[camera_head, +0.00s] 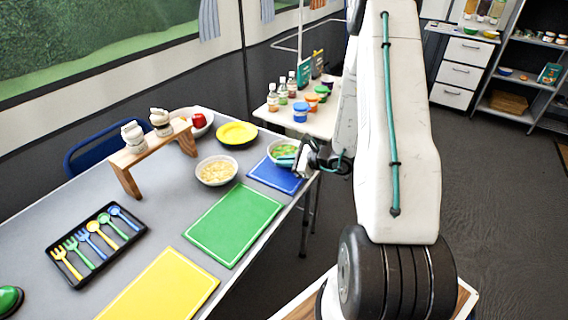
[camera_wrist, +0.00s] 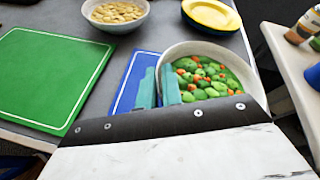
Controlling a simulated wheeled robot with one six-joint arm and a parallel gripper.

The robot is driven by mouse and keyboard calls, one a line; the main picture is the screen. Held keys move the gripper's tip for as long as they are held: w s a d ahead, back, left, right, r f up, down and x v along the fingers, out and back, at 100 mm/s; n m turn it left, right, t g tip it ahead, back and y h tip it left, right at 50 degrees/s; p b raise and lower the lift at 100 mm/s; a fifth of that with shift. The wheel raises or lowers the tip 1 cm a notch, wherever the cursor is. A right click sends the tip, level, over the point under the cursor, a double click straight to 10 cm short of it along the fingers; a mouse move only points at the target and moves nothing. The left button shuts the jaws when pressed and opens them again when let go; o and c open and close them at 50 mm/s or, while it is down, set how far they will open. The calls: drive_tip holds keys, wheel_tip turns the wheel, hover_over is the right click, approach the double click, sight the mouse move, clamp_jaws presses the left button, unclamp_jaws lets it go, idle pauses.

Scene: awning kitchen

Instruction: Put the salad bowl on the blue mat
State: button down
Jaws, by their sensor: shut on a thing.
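The salad bowl (camera_head: 281,147) is white, with green leaves and red-orange bits inside. In the wrist view the salad bowl (camera_wrist: 247,75) fills the right middle. My gripper (camera_head: 300,160) is shut on the bowl's near left rim; its teal fingers (camera_wrist: 159,87) straddle the rim in the wrist view. The blue mat (camera_head: 268,178) lies at the table's right end, and the bowl is over or just behind its far edge. In the wrist view the blue mat (camera_wrist: 131,80) shows left of the fingers. I cannot tell whether the bowl touches the table.
A green mat (camera_head: 232,224) and a yellow mat (camera_head: 165,289) lie nearer. A bowl of pale food (camera_head: 216,171) and a yellow plate (camera_head: 237,134) stand beyond the mats. A cutlery tray (camera_head: 96,243) and wooden riser (camera_head: 127,181) are left. A side table (camera_head: 322,126) holds jars.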

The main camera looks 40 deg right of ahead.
drive_tip(key=shift+a+f, duration=0.1)
drive_tip(key=shift+f, duration=0.65)
drive_tip(key=c, duration=1.6)
unclamp_jaws()
drive_tip(key=shift+o, duration=0.2)
